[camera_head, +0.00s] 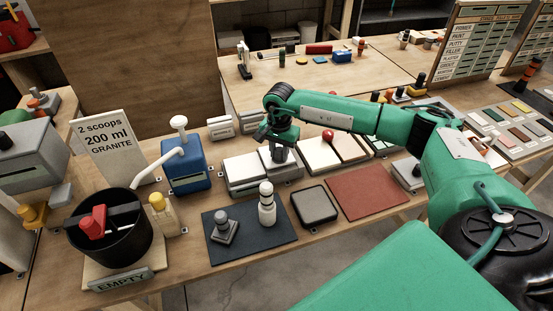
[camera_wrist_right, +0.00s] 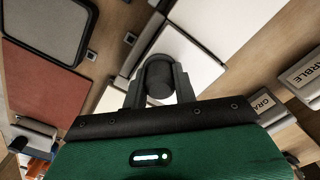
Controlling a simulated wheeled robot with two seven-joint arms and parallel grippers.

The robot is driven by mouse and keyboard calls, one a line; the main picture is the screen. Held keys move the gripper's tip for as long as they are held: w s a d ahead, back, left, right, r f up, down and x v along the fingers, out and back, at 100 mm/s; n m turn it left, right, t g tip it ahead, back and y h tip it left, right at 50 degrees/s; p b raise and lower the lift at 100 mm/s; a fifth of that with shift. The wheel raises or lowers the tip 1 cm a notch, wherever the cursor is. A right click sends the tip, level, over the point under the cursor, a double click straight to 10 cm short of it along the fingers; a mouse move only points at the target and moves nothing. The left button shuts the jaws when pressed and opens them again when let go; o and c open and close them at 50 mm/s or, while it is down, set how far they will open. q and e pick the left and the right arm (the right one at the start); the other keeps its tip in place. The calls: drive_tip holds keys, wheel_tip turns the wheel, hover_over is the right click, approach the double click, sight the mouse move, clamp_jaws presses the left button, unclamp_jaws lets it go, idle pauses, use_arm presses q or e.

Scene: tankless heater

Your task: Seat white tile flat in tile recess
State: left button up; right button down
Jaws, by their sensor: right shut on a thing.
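My right gripper (camera_head: 277,148) is over the row of blocks at the middle of the bench. In the right wrist view the right gripper (camera_wrist_right: 159,86) is shut on a dark round knob (camera_wrist_right: 158,76). The knob stands before a white tile (camera_wrist_right: 192,58), partly hidden by the fingers and knob. In the head view a pale grey block face (camera_head: 280,166) shows right below the gripper. I cannot tell whether the tile lies flat there. I cannot make out a tile recess for certain. My left gripper is not in view.
Pale blocks (camera_head: 243,172) stand left of the gripper, and white tiles (camera_head: 318,155) right of it. A dark grey tray (camera_head: 314,205), a red mat (camera_head: 367,193) and a dark mat (camera_head: 249,237) with two upright pieces lie in front. A blue pump box (camera_head: 190,165) stands left.

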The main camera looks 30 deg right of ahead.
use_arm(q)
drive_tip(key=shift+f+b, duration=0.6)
use_arm(e)
drive_tip(key=shift+f, duration=0.7)
drive_tip(key=c, duration=1)
unclamp_jaws()
drive_tip(key=shift+c, duration=0.2)
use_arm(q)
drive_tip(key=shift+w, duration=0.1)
use_arm(e)
drive_tip(key=shift+r, duration=0.15)
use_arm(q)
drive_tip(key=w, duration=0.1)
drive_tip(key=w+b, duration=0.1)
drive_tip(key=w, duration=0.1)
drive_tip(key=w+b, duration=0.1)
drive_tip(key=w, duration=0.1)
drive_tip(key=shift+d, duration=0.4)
use_arm(e)
wheel_tip(320, 180, up, 14)
drive_tip(key=shift+f, duration=0.2)
